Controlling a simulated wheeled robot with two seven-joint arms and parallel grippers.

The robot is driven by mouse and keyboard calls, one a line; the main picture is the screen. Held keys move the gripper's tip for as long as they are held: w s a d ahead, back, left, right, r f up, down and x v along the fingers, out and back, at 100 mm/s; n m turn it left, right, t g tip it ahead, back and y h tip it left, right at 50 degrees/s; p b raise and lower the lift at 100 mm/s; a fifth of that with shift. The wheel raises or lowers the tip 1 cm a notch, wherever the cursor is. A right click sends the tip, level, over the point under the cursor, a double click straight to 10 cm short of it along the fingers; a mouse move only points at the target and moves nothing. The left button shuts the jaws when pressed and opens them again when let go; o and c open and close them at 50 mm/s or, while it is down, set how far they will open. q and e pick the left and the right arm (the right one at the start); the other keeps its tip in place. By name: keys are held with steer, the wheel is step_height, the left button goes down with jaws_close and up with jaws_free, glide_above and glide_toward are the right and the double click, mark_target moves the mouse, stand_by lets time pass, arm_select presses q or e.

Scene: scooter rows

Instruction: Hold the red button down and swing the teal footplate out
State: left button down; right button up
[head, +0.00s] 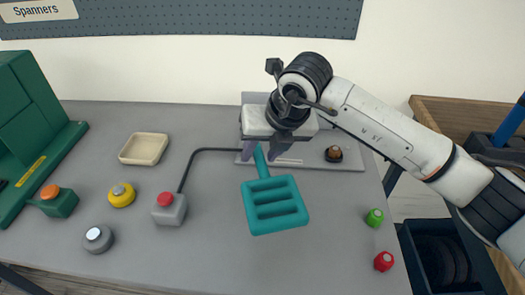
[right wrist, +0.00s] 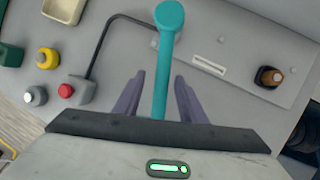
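The teal footplate (head: 275,205) lies over the bench in the head view, its slotted plate toward me and its bar running back under my right gripper. The bar and its round end show in the right wrist view (right wrist: 162,65); the slotted plate is hidden there. My right gripper (head: 264,153) is open, its purple fingers on either side of the bar with gaps. The red button (head: 165,199) sits on a pale grey box left of the footplate, with nothing on it, and also shows in the right wrist view (right wrist: 66,90). My left gripper is not in view.
A black cable (head: 190,165) joins the button box to the grey base plate (head: 350,158), which carries a brown knob (head: 333,154). Yellow (head: 122,195), grey (head: 98,239) and orange (head: 50,192) buttons stand left, with a cream tray (head: 144,149). Green (head: 374,217) and red (head: 384,262) knobs lie right.

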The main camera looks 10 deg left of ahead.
steer(key=v, duration=1)
steer(key=shift+b, duration=0.45)
steer(key=shift+s+d, duration=0.1)
